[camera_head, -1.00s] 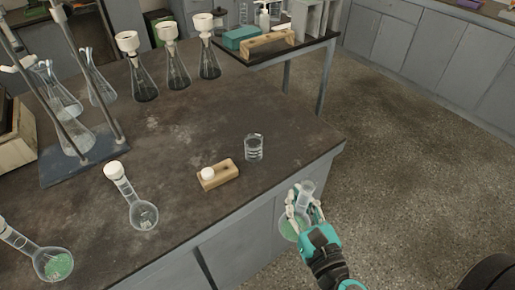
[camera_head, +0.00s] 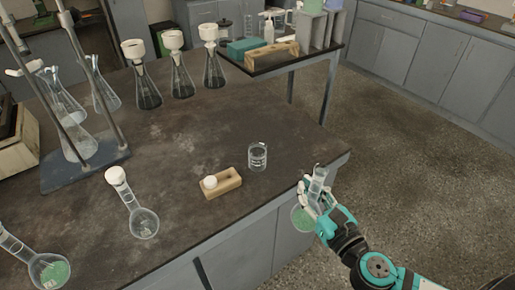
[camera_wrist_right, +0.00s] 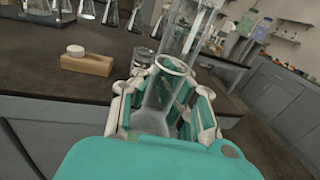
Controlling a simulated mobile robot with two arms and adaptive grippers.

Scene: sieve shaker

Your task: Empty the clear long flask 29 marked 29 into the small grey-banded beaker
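My right gripper (camera_head: 314,192) is shut on a clear long-necked flask (camera_head: 303,218) with green contents, held beyond the table's front right edge. The flask is slightly tilted and its mouth is uncovered. In the right wrist view the gripper's fingers (camera_wrist_right: 170,110) close around the flask's neck (camera_wrist_right: 162,92). No number on it is legible. The small clear beaker (camera_head: 257,157) stands upright on the table near the right edge, apart from the flask. It also shows behind the flask in the right wrist view (camera_wrist_right: 143,57). My left gripper is out of view.
A wooden block (camera_head: 230,187) holding a white stopper (camera_head: 209,182) lies left of the beaker. Several flasks with white tops (camera_head: 181,75) stand behind. The table's middle is clear.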

